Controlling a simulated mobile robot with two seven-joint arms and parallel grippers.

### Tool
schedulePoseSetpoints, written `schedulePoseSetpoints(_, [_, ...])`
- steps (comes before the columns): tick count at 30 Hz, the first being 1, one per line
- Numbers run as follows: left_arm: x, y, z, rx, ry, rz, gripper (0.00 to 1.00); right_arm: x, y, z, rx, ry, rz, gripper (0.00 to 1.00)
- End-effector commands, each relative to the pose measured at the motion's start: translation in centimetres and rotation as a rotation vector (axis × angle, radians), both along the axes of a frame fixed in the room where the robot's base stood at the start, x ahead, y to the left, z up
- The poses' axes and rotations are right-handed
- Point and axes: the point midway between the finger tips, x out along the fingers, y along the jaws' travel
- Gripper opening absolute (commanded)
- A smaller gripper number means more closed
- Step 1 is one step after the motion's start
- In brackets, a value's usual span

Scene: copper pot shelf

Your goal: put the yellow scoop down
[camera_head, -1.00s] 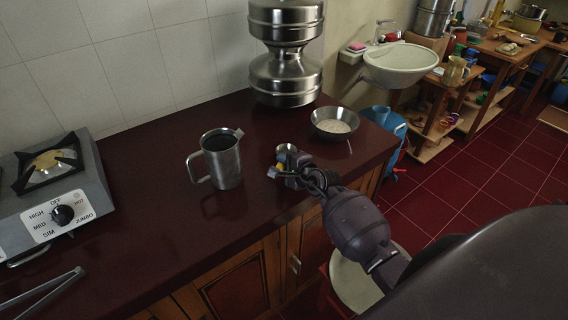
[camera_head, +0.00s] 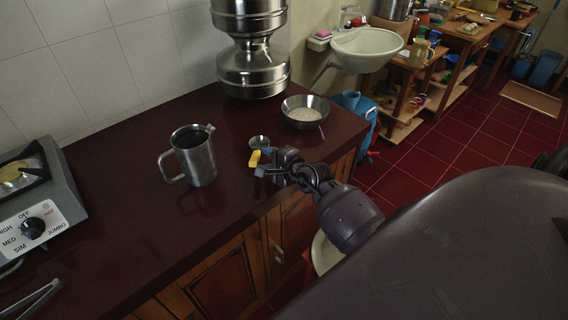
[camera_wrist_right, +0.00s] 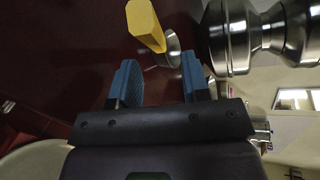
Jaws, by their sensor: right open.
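The yellow scoop has a yellow handle (camera_head: 255,159) and a small metal bowl (camera_head: 259,141). It is on the dark red counter (camera_head: 110,215), between the steel jug (camera_head: 194,157) and the bowl of white grain (camera_head: 304,112). My right gripper (camera_head: 266,171) is just on the near side of the handle. In the right wrist view the scoop's yellow handle (camera_wrist_right: 146,26) lies beyond the blue fingertips of my right gripper (camera_wrist_right: 155,75). The jaws are apart and nothing is between them. My left gripper is not in view.
A tall steel vessel (camera_head: 252,68) stands at the counter's back. A stove (camera_head: 40,195) is at the left, with tongs (camera_head: 33,298) near it. A sink (camera_head: 367,48) and a blue container (camera_head: 366,120) are beyond the counter's right end. Bare counter lies left of the jug.

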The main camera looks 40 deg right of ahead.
Motion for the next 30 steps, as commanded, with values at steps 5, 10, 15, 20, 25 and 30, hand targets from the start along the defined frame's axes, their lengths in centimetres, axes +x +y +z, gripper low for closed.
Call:
schedulePoseSetpoints(5, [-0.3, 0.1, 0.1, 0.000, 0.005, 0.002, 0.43, -3.2, -0.4, 1.0, -0.001, 0.001, 0.001, 0.43])
schedulePoseSetpoints(10, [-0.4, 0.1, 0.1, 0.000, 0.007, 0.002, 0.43, -5.3, -0.7, 1.6, -0.001, 0.000, -0.001, 0.43])
schedulePoseSetpoints(15, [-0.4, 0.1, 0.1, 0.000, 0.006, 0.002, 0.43, -6.2, -0.7, 1.9, 0.008, -0.001, -0.001, 0.43])
schedulePoseSetpoints(20, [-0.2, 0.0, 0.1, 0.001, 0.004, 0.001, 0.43, -7.0, 0.4, 1.9, 0.189, -0.013, -0.012, 0.43])
schedulePoseSetpoints(25, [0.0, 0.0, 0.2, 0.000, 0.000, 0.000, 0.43, -8.6, 2.3, 2.1, 0.659, -0.030, -0.063, 0.43])
schedulePoseSetpoints(30, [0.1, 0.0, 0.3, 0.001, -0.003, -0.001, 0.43, -10.4, 3.3, 2.2, 1.191, -0.026, -0.146, 0.43])
